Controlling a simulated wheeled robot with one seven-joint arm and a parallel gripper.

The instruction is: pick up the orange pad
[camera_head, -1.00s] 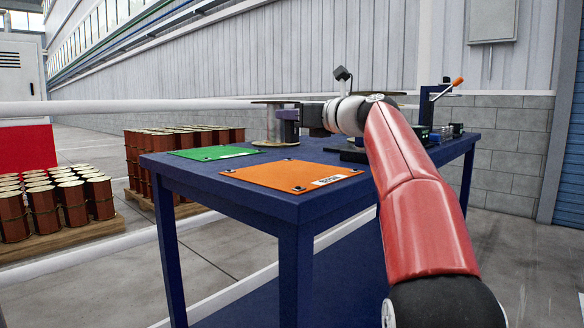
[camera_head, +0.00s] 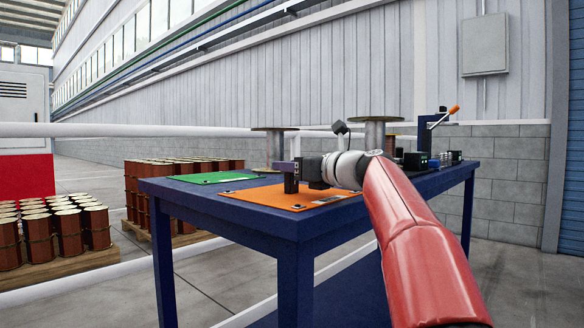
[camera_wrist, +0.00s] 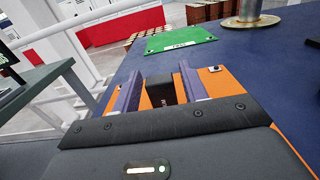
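The orange pad (camera_head: 262,197) lies flat on the blue table, near its front edge, with dark corner pieces and a pale label. My gripper (camera_head: 288,176) is low over the back part of the pad; I cannot tell whether it touches it. In the wrist view, the two purple fingers of my gripper (camera_wrist: 160,88) are apart, with orange pad (camera_wrist: 223,84) between and beside them. The gripper body hides part of the pad.
A green pad (camera_head: 213,178) lies left of the orange one. A spool (camera_head: 274,147) stands behind it, and another spool (camera_head: 375,133) stands further right. A device with an orange-handled lever (camera_head: 425,130) is at the table's far right. Drums (camera_head: 66,232) stand on pallets at left.

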